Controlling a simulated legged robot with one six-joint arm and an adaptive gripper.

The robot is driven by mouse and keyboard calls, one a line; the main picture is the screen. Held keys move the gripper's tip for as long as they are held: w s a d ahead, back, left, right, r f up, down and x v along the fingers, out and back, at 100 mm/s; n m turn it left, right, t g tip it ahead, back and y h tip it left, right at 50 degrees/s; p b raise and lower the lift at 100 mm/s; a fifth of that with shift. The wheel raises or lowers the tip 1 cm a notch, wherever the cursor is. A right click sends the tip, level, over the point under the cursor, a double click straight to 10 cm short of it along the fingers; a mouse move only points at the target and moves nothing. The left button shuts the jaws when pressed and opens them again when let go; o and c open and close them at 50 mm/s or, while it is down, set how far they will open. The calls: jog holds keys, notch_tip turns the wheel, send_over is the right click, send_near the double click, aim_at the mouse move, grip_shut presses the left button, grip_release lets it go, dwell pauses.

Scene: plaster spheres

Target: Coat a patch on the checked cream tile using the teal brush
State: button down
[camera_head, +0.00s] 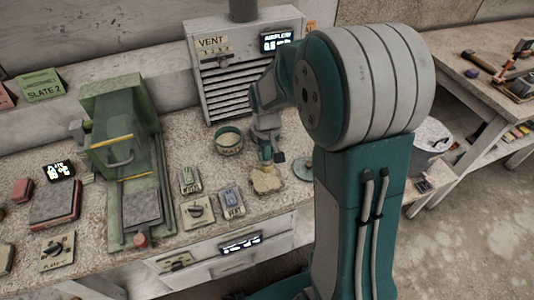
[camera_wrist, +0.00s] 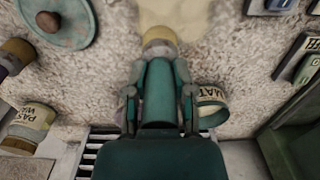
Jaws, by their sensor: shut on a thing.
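My gripper (camera_wrist: 158,82) is shut on the teal brush (camera_wrist: 158,95). The brush's pale yellowish tip (camera_wrist: 160,34) points away from the wrist, towards a cream patch of surface (camera_wrist: 195,18) at the top of the wrist view. In the head view my gripper (camera_head: 267,153) is just above the small cream tile (camera_head: 266,181) on the bench. No check pattern can be made out on it. I cannot tell whether the bristles touch the tile. A labelled round pot (camera_head: 229,142) stands left of the gripper; it also shows in the wrist view (camera_wrist: 212,101).
A teal disc with a brown knob (camera_wrist: 56,18) lies close by. Labelled jars (camera_wrist: 28,127) stand at the wrist view's left. The grey vent box (camera_head: 245,75) rises behind. A green machine (camera_head: 125,150) and small labelled blocks (camera_head: 231,200) are left on the speckled bench.

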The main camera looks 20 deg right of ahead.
jog(key=shift+s, duration=1.9)
jog(key=shift+w, duration=1.9)
jog(key=shift+r, duration=0.1)
jog(key=shift+s+r, duration=0.65)
jog(key=shift+s, duration=0.3)
